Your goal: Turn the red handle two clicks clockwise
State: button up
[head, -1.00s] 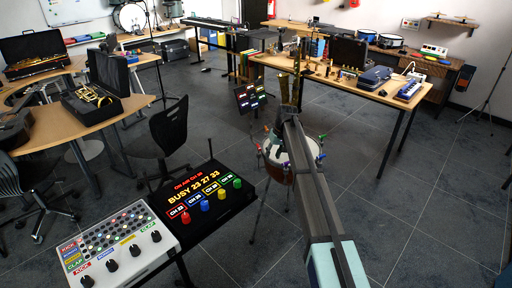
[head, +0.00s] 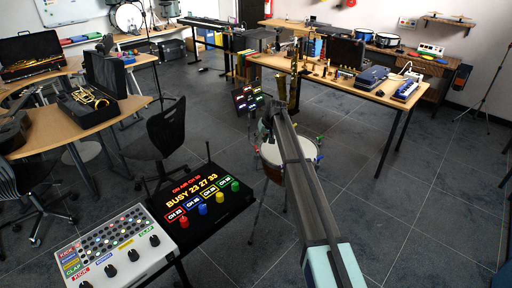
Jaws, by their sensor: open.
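The red handle (head: 184,222) is a small round knob, leftmost in a row of red, blue, yellow and green knobs on a black panel (head: 238,202). Glowing channel labels sit above the knobs, and the panel's display (head: 193,192) reads "BUSY 23 27 33". My gripper (head: 267,122) is small and dark at the far end of my outstretched arm, up and to the right of the panel. It is open and apart from the red handle. Its fingers are hard to make out against the drum behind it. The handle's pointer is too small to read.
A white button box (head: 116,246) with black knobs stands left of the panel. A drum (head: 288,152) stands behind my arm. A tilted lit screen (head: 248,97) is beyond it. A black chair (head: 168,132) is behind the panel. Open floor lies to the right.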

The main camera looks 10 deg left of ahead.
aim_at(256, 147)
jog(key=p+x, duration=0.2)
jog(key=x, duration=0.6)
jog(key=shift+w+f, duration=0.1)
jog(key=shift+f, duration=0.15)
grip_shut()
